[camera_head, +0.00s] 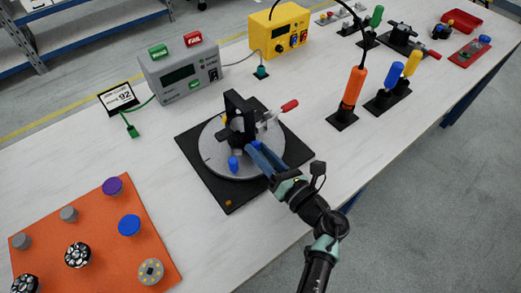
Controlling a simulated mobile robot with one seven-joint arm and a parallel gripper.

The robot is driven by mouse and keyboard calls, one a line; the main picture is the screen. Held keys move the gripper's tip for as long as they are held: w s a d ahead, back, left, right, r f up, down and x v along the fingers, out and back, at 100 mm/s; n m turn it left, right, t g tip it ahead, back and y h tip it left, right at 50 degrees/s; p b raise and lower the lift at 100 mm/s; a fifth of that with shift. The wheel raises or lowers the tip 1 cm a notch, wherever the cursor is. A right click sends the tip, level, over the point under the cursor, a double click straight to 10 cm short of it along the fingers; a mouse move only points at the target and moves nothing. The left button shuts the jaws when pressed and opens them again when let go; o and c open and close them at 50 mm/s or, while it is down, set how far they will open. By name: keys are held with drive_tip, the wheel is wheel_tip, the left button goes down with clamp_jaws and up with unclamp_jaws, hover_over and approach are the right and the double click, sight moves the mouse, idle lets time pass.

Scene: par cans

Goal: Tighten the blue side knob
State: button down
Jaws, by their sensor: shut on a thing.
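A black fixture (236,112) stands on a round grey plate (213,150) set on a black square base (228,200). A blue knob (256,145) shows at the fixture's right side, at the tips of my gripper (258,150). My gripper reaches in from the lower right and is shut on this knob; its fingers hide part of it. A second blue knob (233,164) stands at the front of the plate, apart from the gripper. A red-handled clamp (289,106) sticks out at the fixture's right.
An orange mat (100,230) with several round parts lies at the front left. A grey PASS/FAIL box (180,73) and a yellow box (280,38) stand behind. An orange screwdriver (353,88) stands upright at the right.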

idle(0.3)
drive_tip(key=c, duration=0.5)
unclamp_jaws()
